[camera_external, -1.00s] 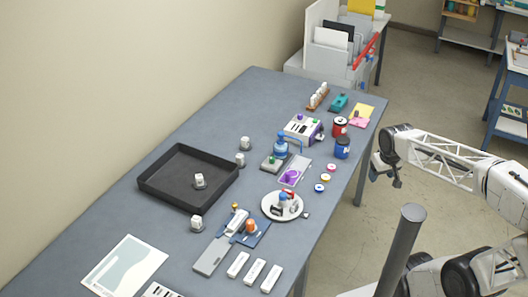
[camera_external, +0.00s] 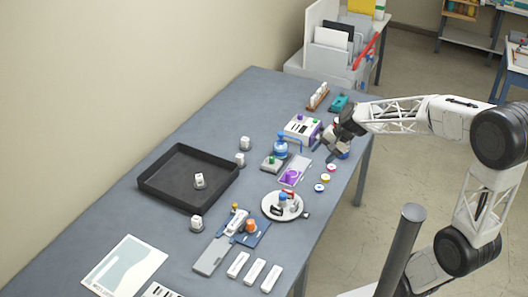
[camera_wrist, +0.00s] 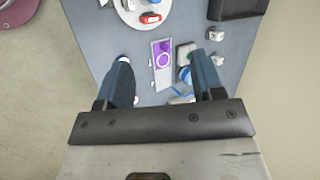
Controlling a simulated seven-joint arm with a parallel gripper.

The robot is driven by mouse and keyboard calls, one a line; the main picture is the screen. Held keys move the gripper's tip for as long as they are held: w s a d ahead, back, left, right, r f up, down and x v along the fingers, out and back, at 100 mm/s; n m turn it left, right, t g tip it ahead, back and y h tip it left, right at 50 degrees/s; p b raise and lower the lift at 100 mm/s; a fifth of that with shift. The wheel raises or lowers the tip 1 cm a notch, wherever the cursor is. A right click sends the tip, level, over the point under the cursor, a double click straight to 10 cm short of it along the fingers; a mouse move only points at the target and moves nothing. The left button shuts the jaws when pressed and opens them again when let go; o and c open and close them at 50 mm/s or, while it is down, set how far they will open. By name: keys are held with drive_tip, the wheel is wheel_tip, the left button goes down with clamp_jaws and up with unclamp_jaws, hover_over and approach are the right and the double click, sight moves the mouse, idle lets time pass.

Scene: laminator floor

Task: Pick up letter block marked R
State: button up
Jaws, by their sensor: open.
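Several small white letter blocks stand on dark bases. One block (camera_external: 199,180) is inside the black tray (camera_external: 164,195), one (camera_external: 197,222) is at the tray's near corner, and two (camera_external: 240,159) (camera_external: 245,142) are beyond its right side. Two blocks (camera_wrist: 215,33) (camera_wrist: 217,60) also show in the wrist view, right of the right finger. The letters are too small to read, so I cannot tell which is R. My gripper (camera_external: 331,150) is open and empty above the table's right edge; its two fingers (camera_wrist: 162,57) are spread in the wrist view.
A white device (camera_external: 302,128) stands behind. Bare table lies left of the tray.

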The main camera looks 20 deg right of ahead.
drive_tip(key=w+a+f+m+t+y, duration=0.1)
drive_tip(key=w+a+f+m+y, duration=0.2)
drive_tip(key=w+a+m, duration=0.55)
drive_tip(key=m+t+y, duration=0.1)
drive_tip(key=m+t, duration=0.2)
drive_tip(key=m, duration=0.2)
approach(243, 156)
drive_tip(key=s+a+r, duration=0.1)
drive_tip(key=s+r, duration=0.4)
drive_tip(key=r, duration=0.1)
drive_tip(key=w+a+f+m, duration=0.1)
drive_tip(key=w+f, duration=0.1)
drive_tip(key=f, duration=0.1)
drive_tip(key=w+a+f+m+t, duration=0.1)
drive_tip(key=w+f+m, duration=0.1)
drive_tip(key=f, duration=0.1)
drive_tip(key=w+a+f+m+t, duration=0.1)
drive_tip(key=w+f+m, duration=0.1)
drive_tip(key=f, duration=0.1)
drive_tip(key=shift+w+a+f+m, duration=0.1)
drive_tip(key=shift+w+a+m, duration=0.15)
drive_tip(key=shift+w, duration=0.15)
drive_tip(key=shift+a, duration=0.1)
drive_tip(key=shift+x, duration=1.2)
drive_tip(key=shift+w, duration=0.15)
drive_tip(key=shift+x, duration=2.5)
drive_tip(key=shift+c, duration=0.3)
